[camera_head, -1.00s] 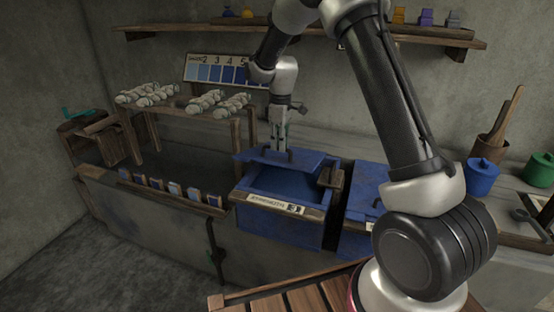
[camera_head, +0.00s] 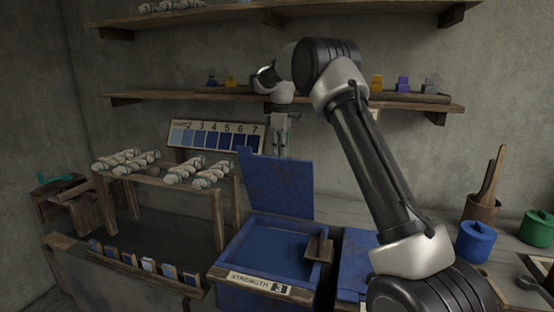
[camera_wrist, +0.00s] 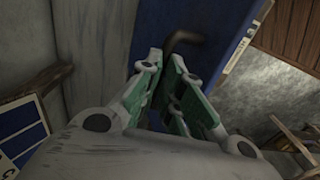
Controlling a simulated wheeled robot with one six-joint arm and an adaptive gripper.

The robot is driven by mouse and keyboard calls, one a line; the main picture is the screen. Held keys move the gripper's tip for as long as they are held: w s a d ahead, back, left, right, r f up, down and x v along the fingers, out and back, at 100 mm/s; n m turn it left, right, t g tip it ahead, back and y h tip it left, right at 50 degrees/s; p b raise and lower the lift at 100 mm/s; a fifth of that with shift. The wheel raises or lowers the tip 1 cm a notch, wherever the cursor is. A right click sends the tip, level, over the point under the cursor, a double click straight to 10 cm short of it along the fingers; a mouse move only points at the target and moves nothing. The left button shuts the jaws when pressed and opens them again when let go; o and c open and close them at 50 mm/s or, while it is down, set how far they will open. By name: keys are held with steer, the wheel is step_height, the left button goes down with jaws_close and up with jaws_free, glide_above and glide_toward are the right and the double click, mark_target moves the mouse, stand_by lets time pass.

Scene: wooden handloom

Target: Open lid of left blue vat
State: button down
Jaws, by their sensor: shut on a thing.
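The left blue vat (camera_head: 232,294) stands at the lower middle of the head view, with a "STRENGTH 3" label on its front. Its lid (camera_head: 280,188) stands raised, nearly upright, at the vat's back edge, and the blue inside shows. My gripper (camera_head: 281,150) is at the lid's top edge, pointing down. In the wrist view, its green-padded fingers (camera_wrist: 167,88) are close together by the dark curved handle (camera_wrist: 185,40) on the blue lid (camera_wrist: 222,40). The exact grip on the handle is partly hidden by the fingers.
A second blue vat (camera_head: 352,270) stands just right, partly behind my arm. A shade chart (camera_head: 215,137) and a rack with yarn skeins (camera_head: 185,172) are left of the lid. A shelf (camera_head: 190,96) runs behind my gripper. Blue (camera_head: 475,241) and green (camera_head: 538,228) pots stand right.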

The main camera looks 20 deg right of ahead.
steer(key=shift+w+d+f, duration=0.65)
steer(key=shift+d+f, duration=0.05)
steer(key=shift+f, duration=0.2)
steer(key=c, duration=1.8)
jaws_free()
steer(key=o, duration=0.3)
steer(key=shift+w+d+f, duration=0.1)
steer(key=shift+w+f, duration=0.3)
steer(key=r, duration=1.2)
steer(key=shift+w+d+r, duration=0.2)
steer(key=shift+w+r, duration=0.05)
